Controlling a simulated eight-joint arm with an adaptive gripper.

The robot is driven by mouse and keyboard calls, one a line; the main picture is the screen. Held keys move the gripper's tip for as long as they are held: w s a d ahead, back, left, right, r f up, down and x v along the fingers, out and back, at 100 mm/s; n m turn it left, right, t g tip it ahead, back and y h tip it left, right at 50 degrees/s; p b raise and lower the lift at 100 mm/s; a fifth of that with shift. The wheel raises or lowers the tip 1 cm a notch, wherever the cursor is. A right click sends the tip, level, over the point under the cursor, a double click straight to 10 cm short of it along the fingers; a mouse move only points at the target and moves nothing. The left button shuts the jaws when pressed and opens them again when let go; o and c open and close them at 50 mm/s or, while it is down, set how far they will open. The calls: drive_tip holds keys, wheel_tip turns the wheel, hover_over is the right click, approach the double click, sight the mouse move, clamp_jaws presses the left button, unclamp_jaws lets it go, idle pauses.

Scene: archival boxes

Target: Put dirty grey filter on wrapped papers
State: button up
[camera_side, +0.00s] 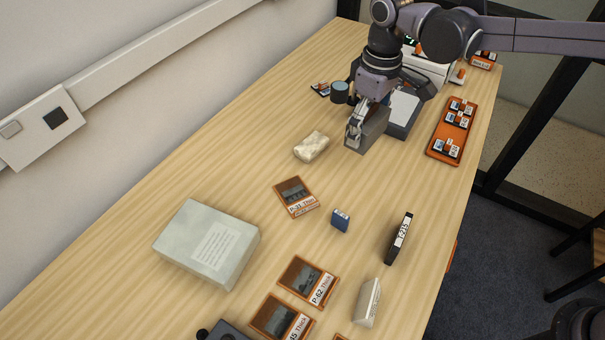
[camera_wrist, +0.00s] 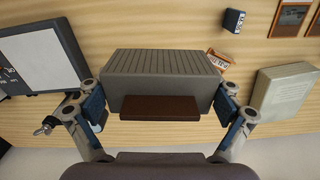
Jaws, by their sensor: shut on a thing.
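The grey filter (camera_side: 371,133) is a dark grey block in the side view. In the wrist view it (camera_wrist: 160,68) shows a ribbed top and a dark brown strip on its near side. My gripper (camera_side: 360,124) is shut on it, with one finger on each end in the wrist view. I cannot tell whether it touches the table. The wrapped papers appear to be the large pale grey block (camera_side: 193,232) with a printed white label, lying flat at the left. Its top looks bare. It also shows at the right of the wrist view (camera_wrist: 282,92).
A black cassette (camera_side: 398,239) stands right. An orange tray (camera_side: 452,130) holds small items. A wall borders the left.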

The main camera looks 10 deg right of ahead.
drive_tip(key=s+a+r, duration=0.2)
drive_tip(key=a, duration=1)
drive_tip(key=n, duration=0.1)
hover_over(227, 232)
drive_tip(key=f, duration=0.6)
drive_tip(key=shift+w+d, duration=0.15)
drive_tip(key=shift+d, duration=0.2)
drive_tip(key=shift+s+a+f, duration=0.2)
drive_tip(key=shift+a+f, duration=0.2)
drive_tip(key=shift+f, duration=2)
drive_tip(key=shift+f, duration=0.1)
drive_tip(key=o, duration=0.8)
drive_tip(key=shift+o, duration=0.2)
